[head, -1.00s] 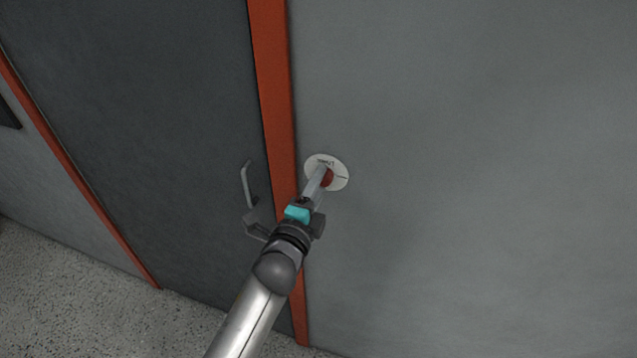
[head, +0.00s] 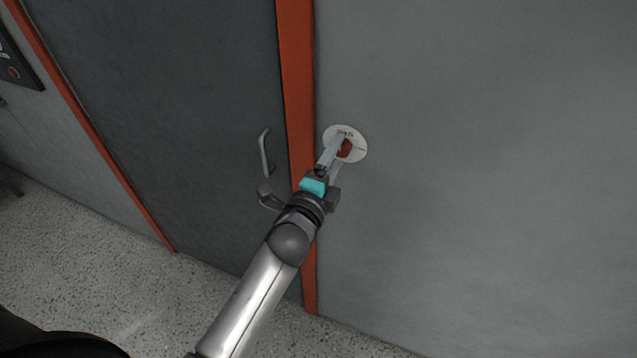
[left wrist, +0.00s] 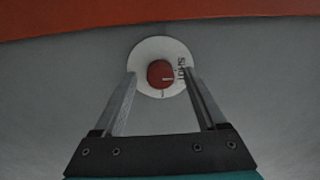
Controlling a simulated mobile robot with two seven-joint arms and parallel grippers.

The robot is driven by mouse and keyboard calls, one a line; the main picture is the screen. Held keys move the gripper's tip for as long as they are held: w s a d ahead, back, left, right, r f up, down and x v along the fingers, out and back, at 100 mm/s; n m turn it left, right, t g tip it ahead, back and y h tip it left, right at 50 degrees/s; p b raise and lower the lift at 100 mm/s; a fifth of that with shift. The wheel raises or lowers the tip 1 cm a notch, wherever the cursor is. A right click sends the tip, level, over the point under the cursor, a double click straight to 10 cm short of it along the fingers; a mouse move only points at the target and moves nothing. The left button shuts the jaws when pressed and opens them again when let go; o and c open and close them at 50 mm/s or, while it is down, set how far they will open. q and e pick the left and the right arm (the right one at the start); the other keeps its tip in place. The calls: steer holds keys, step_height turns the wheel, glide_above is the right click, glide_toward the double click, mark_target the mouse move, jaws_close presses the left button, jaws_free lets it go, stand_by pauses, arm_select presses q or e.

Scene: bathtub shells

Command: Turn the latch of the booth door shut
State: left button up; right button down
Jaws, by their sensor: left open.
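The latch is a round red knob (left wrist: 160,74) on a white disc (head: 358,144), set in the grey wall panel just right of the orange door frame. The word "SHUT" shows on the disc in the left wrist view. My left gripper (head: 336,150) points at the knob, with its two fingers apart. In the left wrist view the knob lies between and beyond the open fingertips (left wrist: 160,78); I cannot tell whether they touch it. The dark grey booth door (head: 180,100) stands left of the orange post and looks closed. My right gripper is not in view.
A grey door handle (head: 265,153) sticks out on the door, close to my left wrist. An orange post (head: 296,80) runs between door and panel. A dark plate (head: 18,60) hangs at the far left. Speckled floor (head: 110,240) lies below.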

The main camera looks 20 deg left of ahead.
arm_select(q)
steer(key=s+b, duration=0.1)
steer(key=s, duration=1.3)
steer(key=shift+s+a+b, duration=0.25)
steer(key=shift+b, duration=0.05)
steer(key=s+d+f+n+g+b, duration=0.1)
steer(key=s+f+n+g+b, duration=0.15)
steer(key=f, duration=1.05)
steer(key=s+f+n+g+b, duration=0.2)
steer(key=s+f+n+g, duration=0.1)
steer(key=f, duration=1)
steer(key=s+d+f+n+g+b, duration=0.1)
steer(key=s+f+n+g+b, duration=0.2)
steer(key=f, duration=1)
steer(key=s+a+f+n+g+b, duration=0.2)
steer(key=s+f+n+g, duration=0.1)
steer(key=s+f, duration=0.7)
steer(key=s+a+f+n+g+b, duration=0.3)
steer(key=s+f+n+g, duration=0.1)
steer(key=s+f, duration=0.7)
steer(key=shift+s+a+g+y, duration=0.3)
steer(key=shift+s+g, duration=0.45)
steer(key=shift+s, duration=0.3)
